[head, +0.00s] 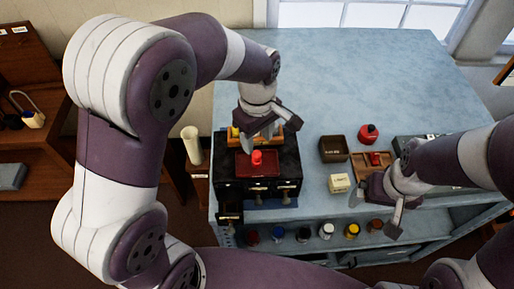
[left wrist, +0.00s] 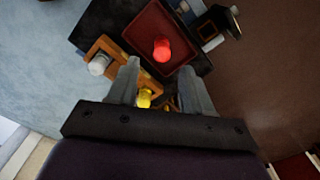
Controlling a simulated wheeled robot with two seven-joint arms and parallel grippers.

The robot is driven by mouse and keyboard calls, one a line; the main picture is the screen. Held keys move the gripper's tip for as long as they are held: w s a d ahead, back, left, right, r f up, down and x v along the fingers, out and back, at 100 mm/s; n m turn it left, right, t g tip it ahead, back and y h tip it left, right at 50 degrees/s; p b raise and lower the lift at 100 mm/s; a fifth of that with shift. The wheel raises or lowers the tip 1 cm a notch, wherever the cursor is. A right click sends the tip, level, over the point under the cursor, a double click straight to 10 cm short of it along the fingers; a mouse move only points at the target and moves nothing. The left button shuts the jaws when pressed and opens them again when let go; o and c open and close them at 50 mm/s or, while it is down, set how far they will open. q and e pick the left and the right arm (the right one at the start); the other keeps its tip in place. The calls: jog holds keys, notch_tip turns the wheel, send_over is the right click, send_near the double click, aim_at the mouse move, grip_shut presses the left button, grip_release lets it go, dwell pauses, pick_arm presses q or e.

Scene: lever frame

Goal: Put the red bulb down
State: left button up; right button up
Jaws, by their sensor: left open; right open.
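The red bulb (head: 257,156) stands on a dark red tray (head: 270,170) on top of the black box. My left gripper (head: 265,138) is open above the back of the box. In the left wrist view, its fingers (left wrist: 160,75) are apart, with no bulb held; a yellow bulb (left wrist: 144,98) shows behind them. My right gripper (head: 385,205) is open and empty near the table's front edge.
A wooden rack (head: 288,137) lies behind the tray. A dark open box (head: 334,149), a cream block (head: 339,183) and a round red object (head: 368,133) stand to the right. Several coloured items line the shelf below. The back of the blue table (head: 360,75) is clear.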

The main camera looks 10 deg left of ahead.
aim_at(257, 152)
pick_arm(q)
notch_tip(257, 152, up, 7)
jog(key=p, duration=0.4)
jog(key=s+a+f+m+t, duration=0.1)
jog(key=s+a+f+m, duration=0.5)
jog(key=m, duration=0.5)
jog(key=s+a, duration=0.2)
jog(key=s, duration=0.1)
jog(key=shift+f, duration=0.4)
jog(key=shift+a, duration=0.2)
jog(key=shift+d, duration=0.1)
